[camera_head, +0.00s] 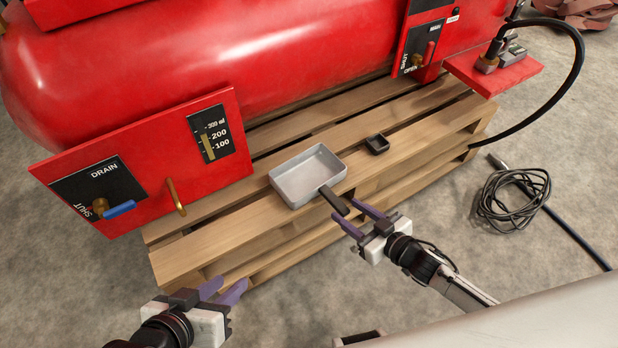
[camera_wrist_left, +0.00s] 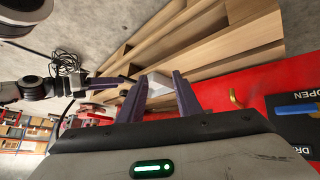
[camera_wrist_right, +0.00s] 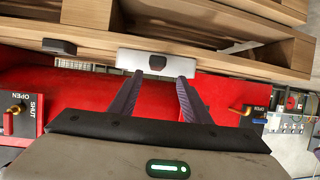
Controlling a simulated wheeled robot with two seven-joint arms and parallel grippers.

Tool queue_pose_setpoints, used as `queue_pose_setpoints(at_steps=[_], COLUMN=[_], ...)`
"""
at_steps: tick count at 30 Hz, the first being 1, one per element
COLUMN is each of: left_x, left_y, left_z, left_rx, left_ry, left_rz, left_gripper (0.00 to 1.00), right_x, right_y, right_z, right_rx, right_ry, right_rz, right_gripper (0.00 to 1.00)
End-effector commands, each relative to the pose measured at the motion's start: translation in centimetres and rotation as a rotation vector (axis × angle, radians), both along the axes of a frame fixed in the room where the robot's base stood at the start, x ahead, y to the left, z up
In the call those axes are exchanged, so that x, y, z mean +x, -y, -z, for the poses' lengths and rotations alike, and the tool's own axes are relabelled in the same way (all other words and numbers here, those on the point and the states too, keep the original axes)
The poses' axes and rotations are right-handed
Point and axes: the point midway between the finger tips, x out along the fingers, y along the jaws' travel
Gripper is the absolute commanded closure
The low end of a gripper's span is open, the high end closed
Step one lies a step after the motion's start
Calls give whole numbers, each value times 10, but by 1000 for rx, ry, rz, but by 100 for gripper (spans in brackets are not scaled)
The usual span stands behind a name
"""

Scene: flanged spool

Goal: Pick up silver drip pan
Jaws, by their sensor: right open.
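The silver drip pan (camera_head: 297,178) is a shallow rectangular tray with a black handle (camera_head: 333,200) pointing toward the front right. It rests upright on the wooden pallet's slats. My right gripper (camera_head: 343,207) is open and empty at the handle's end, its purple fingers pointing at it. In the right wrist view the pan (camera_wrist_right: 136,57) shows edge-on, with the handle end ahead of and between the fingertips; whether they touch is unclear. My left gripper (camera_head: 232,284) is open and empty, low in front of the pallet. In the left wrist view the pan (camera_wrist_left: 159,83) shows beyond its fingers.
The pallet (camera_head: 235,240) carries a large red tank (camera_head: 200,60) with a drain panel (camera_head: 100,185) left of the pan. A small black tray (camera_head: 377,144) sits behind and right of the pan. A coiled black cable (camera_head: 510,200) lies on the concrete floor at right.

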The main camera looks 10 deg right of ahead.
Motion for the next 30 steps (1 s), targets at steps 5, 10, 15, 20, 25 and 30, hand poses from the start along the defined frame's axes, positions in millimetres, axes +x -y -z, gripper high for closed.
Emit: queue_pose_setpoints(at_steps=[5, 10, 15, 20, 25, 30], left_x=[2, 3, 8, 10, 11, 10], left_y=[7, 10, 19, 26, 28, 28], left_z=[4, 2, -6, -17, -23, -23], left_rx=[-12, -25, -82, -127, -141, -140], left_ry=[-3, 3, 46, 79, 89, 89], left_rz=[26, 32, 31, 32, 32, 31], left_gripper=[69, 69, 69, 69, 69, 69], right_x=[24, 34, 56, 73, 78, 77], right_y=[-11, -16, -20, -27, -29, -29], right_z=[14, 17, 30, 36, 36, 35], right_rx=[0, 0, -1, 0, 0, 0], right_ry=[1, 0, 3, 1, -1, -1], right_rz=[1, 1, 0, 1, 1, 1], right_gripper=[56, 56, 56, 56, 56, 61])
